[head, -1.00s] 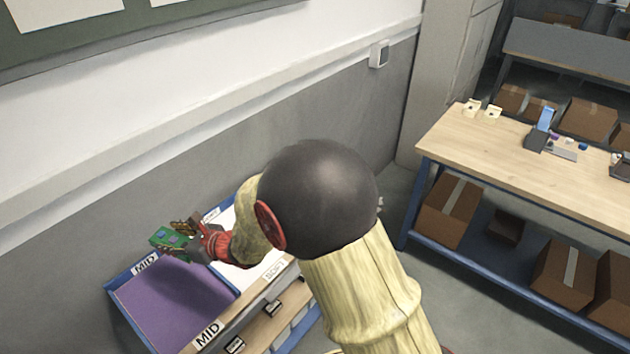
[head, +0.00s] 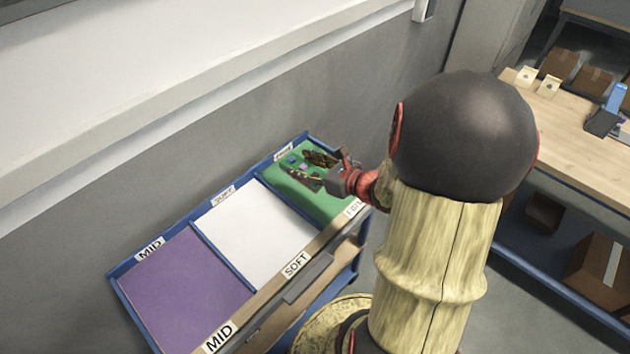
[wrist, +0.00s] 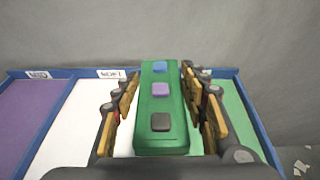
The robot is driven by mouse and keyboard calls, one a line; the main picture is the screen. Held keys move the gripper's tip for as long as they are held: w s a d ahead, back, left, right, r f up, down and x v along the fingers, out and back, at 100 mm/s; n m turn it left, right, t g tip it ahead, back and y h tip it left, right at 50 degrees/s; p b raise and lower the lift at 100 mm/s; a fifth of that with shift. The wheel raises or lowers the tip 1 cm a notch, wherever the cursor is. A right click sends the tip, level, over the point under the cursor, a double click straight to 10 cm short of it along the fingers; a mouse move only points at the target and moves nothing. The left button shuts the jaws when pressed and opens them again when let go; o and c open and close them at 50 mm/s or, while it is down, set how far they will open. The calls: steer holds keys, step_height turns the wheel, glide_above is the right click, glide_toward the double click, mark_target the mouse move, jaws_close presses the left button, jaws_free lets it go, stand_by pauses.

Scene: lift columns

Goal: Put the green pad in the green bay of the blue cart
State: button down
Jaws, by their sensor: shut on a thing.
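My gripper (head: 313,168) is shut on the green pad (wrist: 161,92), a green block with blue, purple and black squares on its top. In the wrist view the pad sits between the two fingers. In the head view the pad (head: 296,164) shows against the green bay (head: 335,204) at the right end of the blue cart (head: 174,240). In the wrist view the pad is above the cart, over the white bay (wrist: 85,125) and the edge of the green bay (wrist: 237,115). Its height above the bay is hard to tell.
The cart's purple bay (head: 185,285) is at the left, labelled MID, and the white bay (head: 255,233), labelled SOFT, is in the middle; both look empty. A grey wall (head: 150,165) runs behind the cart. A wooden workbench (head: 580,135) stands at the right.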

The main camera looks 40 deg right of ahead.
mark_target(319, 173)
steer(key=shift+m, duration=0.3)
steer(key=s, duration=0.1)
steer(key=s+d, duration=0.1)
steer(key=s, duration=0.1)
steer(key=s+d, duration=0.1)
steer(key=s, duration=0.1)
steer(key=shift+s+d+f+b, duration=0.1)
steer(key=shift+f+b, duration=0.2)
steer(key=shift+f, duration=0.1)
steer(key=w+d+f+b, duration=0.1)
steer(key=w+d+f, duration=0.1)
steer(key=w, duration=0.1)
steer(key=w+d+f+b, duration=0.2)
steer(key=w+f, duration=0.1)
steer(key=w+d+f+b, duration=0.1)
steer(key=w+d+f, duration=0.1)
steer(key=w+f, duration=0.1)
steer(key=shift+w+d+f+b, duration=0.15)
steer(key=shift+w+d+b, duration=0.25)
steer(key=shift+w, duration=0.1)
steer(key=shift+w+d+f+b, duration=0.3)
steer(key=shift+w+d+f, duration=0.1)
steer(key=shift+w+f, duration=0.35)
steer(key=shift+f+b, duration=0.8)
steer(key=shift+f, duration=0.75)
steer(key=shift+f, duration=0.15)
steer(key=c, duration=1)
jaws_free()
